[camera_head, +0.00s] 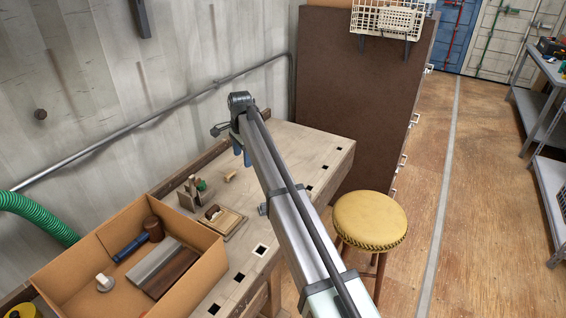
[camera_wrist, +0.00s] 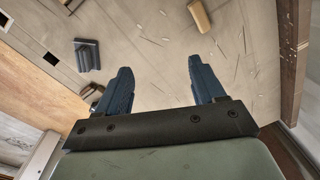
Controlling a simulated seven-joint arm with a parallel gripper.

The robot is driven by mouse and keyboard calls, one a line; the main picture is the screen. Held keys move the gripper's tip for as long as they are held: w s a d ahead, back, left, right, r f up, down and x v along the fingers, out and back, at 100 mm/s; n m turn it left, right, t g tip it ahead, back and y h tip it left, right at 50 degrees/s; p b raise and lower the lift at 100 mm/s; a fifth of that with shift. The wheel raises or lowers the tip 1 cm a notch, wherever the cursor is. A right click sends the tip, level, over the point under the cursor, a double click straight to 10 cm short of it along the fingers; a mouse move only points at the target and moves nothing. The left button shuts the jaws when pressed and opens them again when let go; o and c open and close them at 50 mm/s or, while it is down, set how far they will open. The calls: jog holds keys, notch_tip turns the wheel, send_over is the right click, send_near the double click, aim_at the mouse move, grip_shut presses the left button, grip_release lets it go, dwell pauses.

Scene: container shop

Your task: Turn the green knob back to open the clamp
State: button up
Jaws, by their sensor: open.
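The clamp (camera_head: 189,196) is a small grey-brown device on the workbench, left of my arm in the head view. Its green knob (camera_head: 201,185) shows at its right side, small in the picture. My gripper (camera_head: 242,154) is above the far part of the bench, right of and beyond the clamp, apart from it. In the wrist view my gripper (camera_wrist: 160,68) has its two blue fingers spread, with only bare bench between them. I cannot make out the green knob in the wrist view.
A wooden piece (camera_head: 230,177) lies right of the clamp; a wooden tray (camera_head: 232,229) lies in front. A cardboard box (camera_head: 205,268) with tools stands at the near left. A dark blue-grey block (camera_wrist: 87,55) shows in the wrist view. A yellow stool (camera_head: 370,217) stands at right.

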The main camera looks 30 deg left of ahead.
jog(key=w+d+f+m, duration=0.1)
jog(key=w+d+f, duration=0.3)
jog(key=w+d, duration=0.4)
jog(key=d, duration=0.3)
jog(key=shift+w+d+f+m+y, duration=0.15)
jog(key=shift+w+f+m+y, duration=0.15)
jog(key=shift+w, duration=0.05)
notch_tip(320, 180, up, 10)
jog(key=n+h, duration=0.2)
jog(key=n, duration=1.1)
send_over(200, 186)
jog(key=w+a, duration=0.1)
jog(key=f, duration=1.3)
jog(key=shift+w+a+f, duration=0.1)
jog(key=shift+w+a, duration=0.05)
jog(key=shift+a, duration=0.05)
jog(key=shift+c, duration=0.4)
